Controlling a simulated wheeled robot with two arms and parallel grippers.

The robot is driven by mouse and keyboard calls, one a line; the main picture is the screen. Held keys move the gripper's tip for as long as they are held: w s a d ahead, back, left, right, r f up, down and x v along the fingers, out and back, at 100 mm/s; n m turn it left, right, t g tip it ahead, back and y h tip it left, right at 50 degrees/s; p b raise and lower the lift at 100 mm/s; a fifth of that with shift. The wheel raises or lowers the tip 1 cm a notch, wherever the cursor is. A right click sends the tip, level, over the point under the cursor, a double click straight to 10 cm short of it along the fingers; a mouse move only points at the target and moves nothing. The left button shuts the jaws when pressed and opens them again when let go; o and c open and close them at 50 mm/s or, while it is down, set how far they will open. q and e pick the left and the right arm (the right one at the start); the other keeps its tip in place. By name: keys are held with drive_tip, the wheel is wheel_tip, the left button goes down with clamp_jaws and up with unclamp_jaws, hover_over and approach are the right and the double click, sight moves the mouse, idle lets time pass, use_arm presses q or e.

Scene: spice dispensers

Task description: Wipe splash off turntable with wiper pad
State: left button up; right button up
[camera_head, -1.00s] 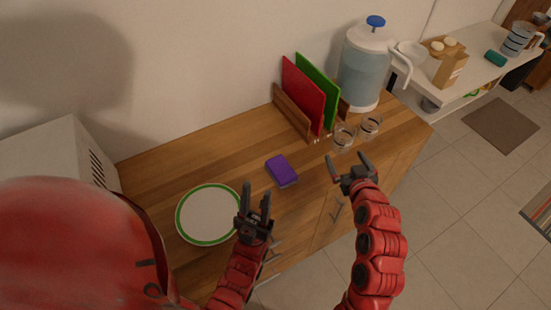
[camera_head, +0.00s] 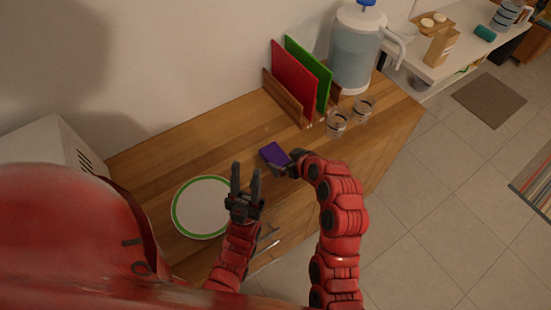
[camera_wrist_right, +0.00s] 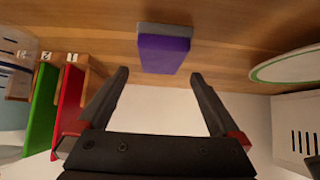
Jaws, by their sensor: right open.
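The wiper pad looks like a purple block (camera_head: 272,155) with a grey layer, lying on the wooden counter. In the right wrist view the pad (camera_wrist_right: 163,52) sits just beyond and between the fingertips. My right gripper (camera_head: 288,160) is open and empty, close beside the pad's right side in the head view. The likely turntable is a round white disc with a green rim (camera_head: 202,207), left of the pad; it also shows in the right wrist view (camera_wrist_right: 290,68). No splash can be made out on it. My left gripper (camera_head: 246,172) is open and empty near the disc's right edge.
A wooden rack (camera_head: 284,101) holds a red board (camera_head: 294,77) and a green board (camera_head: 309,70) by the wall. Two glasses (camera_head: 337,124) and a large water jug (camera_head: 354,55) stand on the right. A white box (camera_head: 45,147) is at the left. Counter around the pad is clear.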

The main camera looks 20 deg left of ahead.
sight(276, 156)
drive_tip(key=shift+x, duration=3.4)
drive_tip(key=shift+s, duration=0.1)
drive_tip(key=c, duration=1.1)
